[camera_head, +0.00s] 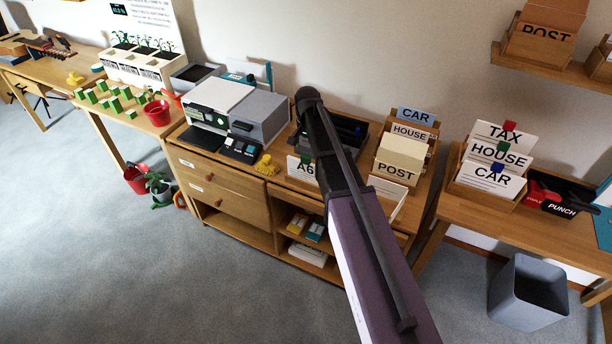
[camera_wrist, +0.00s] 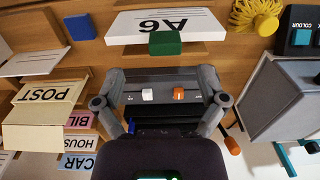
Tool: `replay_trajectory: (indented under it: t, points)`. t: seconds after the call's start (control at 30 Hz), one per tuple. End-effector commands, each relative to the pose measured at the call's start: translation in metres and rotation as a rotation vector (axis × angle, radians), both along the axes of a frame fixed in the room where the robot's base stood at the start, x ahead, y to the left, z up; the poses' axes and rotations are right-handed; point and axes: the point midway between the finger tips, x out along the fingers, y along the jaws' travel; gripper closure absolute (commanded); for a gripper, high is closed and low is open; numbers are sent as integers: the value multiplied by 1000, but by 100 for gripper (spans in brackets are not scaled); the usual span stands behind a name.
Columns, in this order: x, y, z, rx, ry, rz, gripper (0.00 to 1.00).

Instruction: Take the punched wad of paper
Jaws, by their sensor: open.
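I cannot pick out a wad of paper with visible punch holes. A white stack marked A6 (camera_wrist: 140,30), with a green block (camera_wrist: 165,43) at its edge, lies beyond my fingertips in the wrist view. The A6 label (camera_head: 302,169) also shows in the head view, left of my arm. A dark device (camera_wrist: 163,98) with a white and an orange button shows between my fingers. My gripper (camera_wrist: 162,80) is open in the wrist view, its fingers spread to either side of that device. My arm hides the gripper and part of the device in the head view.
A POST box (camera_head: 399,160) stands right of my arm, with HOUSE and CAR cards behind. A grey printer-like machine (camera_head: 260,115) and a yellow spiky thing (camera_head: 266,165) are to the left. A grey bin (camera_head: 527,295) stands below.

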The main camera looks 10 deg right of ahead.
Motion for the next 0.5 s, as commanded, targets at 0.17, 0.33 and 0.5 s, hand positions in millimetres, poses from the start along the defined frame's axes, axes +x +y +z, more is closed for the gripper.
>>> replay_trajectory:
  t: [0.17, 0.33, 0.5]
  points:
    - [0, 0, 0, 0, 0, 0, 9]
    - [0, 0, 0, 0, 0, 0, 9]
    - [1, 0, -6, 0, 0, 0, 9]
